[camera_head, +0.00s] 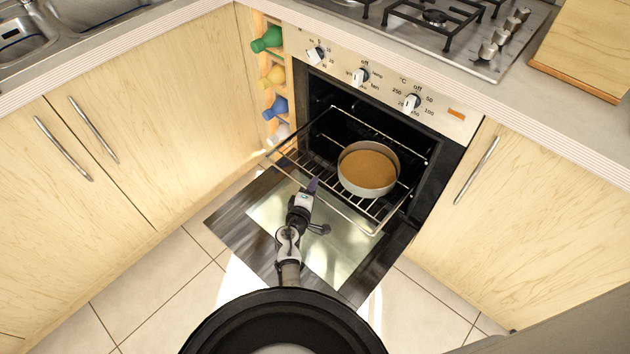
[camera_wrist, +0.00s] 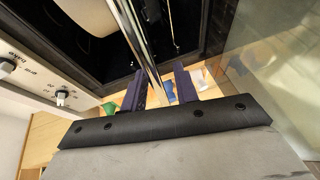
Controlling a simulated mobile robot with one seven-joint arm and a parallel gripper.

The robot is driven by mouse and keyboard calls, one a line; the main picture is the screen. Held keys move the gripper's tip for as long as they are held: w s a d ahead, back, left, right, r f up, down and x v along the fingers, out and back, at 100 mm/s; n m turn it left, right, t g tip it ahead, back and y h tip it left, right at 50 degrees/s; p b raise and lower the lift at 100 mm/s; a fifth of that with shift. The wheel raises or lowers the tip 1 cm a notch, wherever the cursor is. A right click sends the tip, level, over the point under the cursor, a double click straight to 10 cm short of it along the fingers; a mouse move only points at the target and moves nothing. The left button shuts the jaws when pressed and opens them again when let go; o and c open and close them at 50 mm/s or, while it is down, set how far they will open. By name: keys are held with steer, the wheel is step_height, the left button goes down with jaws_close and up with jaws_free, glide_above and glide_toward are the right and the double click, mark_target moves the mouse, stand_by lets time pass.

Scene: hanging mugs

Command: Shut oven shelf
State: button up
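The oven shelf (camera_head: 345,217) is a wire rack slid out of the open oven, over the lowered oven door (camera_head: 235,218). A round pale pan (camera_head: 369,169) with a brown filling sits on the rack. My gripper (camera_head: 313,185) is at the front edge of the rack, left of the pan. In the wrist view, my gripper's (camera_wrist: 160,77) two purple fingers stand apart. A shiny metal rail (camera_wrist: 141,48) of the rack runs down into the gap between them, with space around it. Whether a finger touches the rail is unclear.
The oven door lies open with a glass pane. Wooden cabinets with metal handles (camera_head: 475,172) flank the oven. A narrow rack holds coloured bottles (camera_head: 268,40) left of it. Control knobs (camera_head: 360,77) and the hob (camera_head: 440,22) are above. Tiled floor (camera_head: 150,290) is clear at front left.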

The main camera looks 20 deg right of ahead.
steer(key=shift+w+d, duration=0.1)
steer(key=shift+w, duration=0.1)
jaws_close()
steer(key=shift+s+f, duration=0.1)
steer(key=shift+f, duration=0.05)
steer(key=w+d+b, duration=0.2)
steer(key=w+d, duration=0.2)
steer(key=d, duration=0.3)
steer(key=w+d+b, duration=0.3)
steer(key=w+d, duration=0.2)
steer(key=d, duration=0.2)
steer(key=w+d+b, duration=0.2)
steer(key=w+d, duration=0.3)
steer(key=d, duration=0.2)
steer(key=shift+w+d+f, duration=0.1)
steer(key=shift+w+d, duration=0.05)
steer(key=shift+d, duration=0.05)
jaws_free()
steer(key=shift+f, duration=0.1)
